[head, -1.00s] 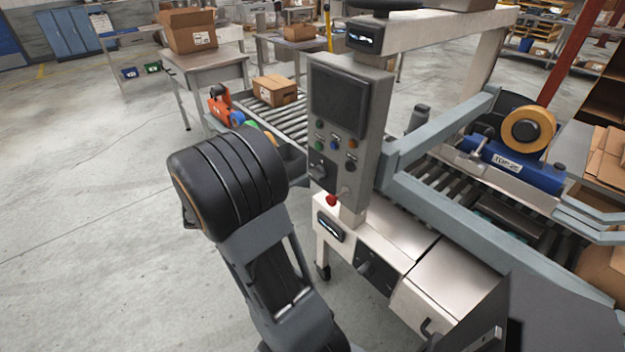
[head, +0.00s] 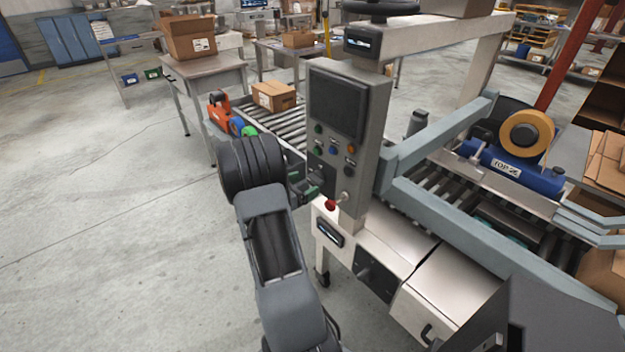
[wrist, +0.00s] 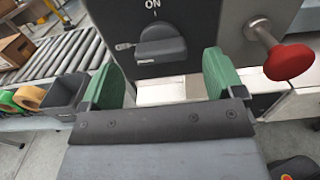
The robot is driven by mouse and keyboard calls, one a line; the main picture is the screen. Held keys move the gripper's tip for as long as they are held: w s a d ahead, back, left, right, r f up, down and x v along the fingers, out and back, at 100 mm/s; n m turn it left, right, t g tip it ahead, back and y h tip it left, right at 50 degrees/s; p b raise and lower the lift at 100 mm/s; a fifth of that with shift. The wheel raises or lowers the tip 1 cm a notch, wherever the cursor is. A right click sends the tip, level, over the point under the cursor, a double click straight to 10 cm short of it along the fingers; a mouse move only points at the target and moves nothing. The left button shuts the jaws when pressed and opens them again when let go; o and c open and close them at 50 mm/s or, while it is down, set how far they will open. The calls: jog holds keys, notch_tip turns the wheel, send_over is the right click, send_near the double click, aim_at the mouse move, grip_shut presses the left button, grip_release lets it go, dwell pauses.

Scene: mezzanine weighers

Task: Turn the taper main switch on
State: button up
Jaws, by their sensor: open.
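The taper's main switch is a dark rotary knob (wrist: 160,45) on a black plate, with "ON" printed above it in the wrist view. A small grey tab or lever points left from the knob. My gripper (wrist: 163,80) is open, its two green fingers apart on either side of and below the knob. Whether the fingers touch the knob is not clear. In the head view my gripper (head: 308,187) is at the lower left of the grey control panel (head: 345,110), and it hides the switch there.
A red mushroom button (wrist: 289,61) on a metal stem stands just right of my gripper; it also shows in the head view (head: 330,205). A roller conveyor (head: 285,125) with a cardboard box (head: 274,96) runs behind. Open floor lies to the left.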

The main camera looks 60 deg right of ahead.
aim_at(312, 180)
jog(key=shift+x, duration=1.8)
jog(key=shift+c, duration=0.5)
